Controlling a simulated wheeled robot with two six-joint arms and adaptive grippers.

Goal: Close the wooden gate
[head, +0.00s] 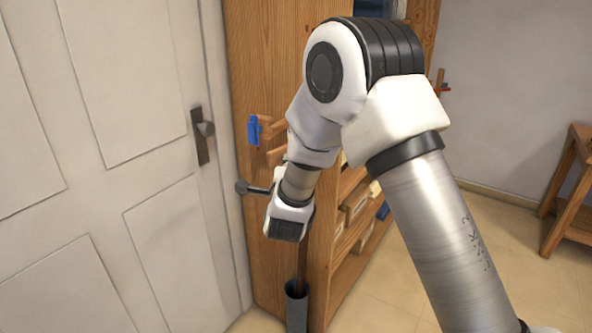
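No clearly recognisable wooden gate shows in the head view. A white panelled door (100,110) with a dark handle (203,130) fills the left side. Beside it stands a tall wooden panel (262,60), which looks like the side of a shelf unit; I cannot tell whether it is a gate. My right arm comes in from the lower right, and its wrist end hangs in front of the wood. The dark end (287,230) of that wrist shows, but its fingers cannot be made out. My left gripper is out of view.
Shelves (350,240) hold several small boxes. A blue object (254,131) hangs at a wooden peg. A dark knobbed rod (243,187) sticks out towards the door. A grey cylinder (297,309) stands below my wrist. A wooden stool (570,190) is at right; floor before it is clear.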

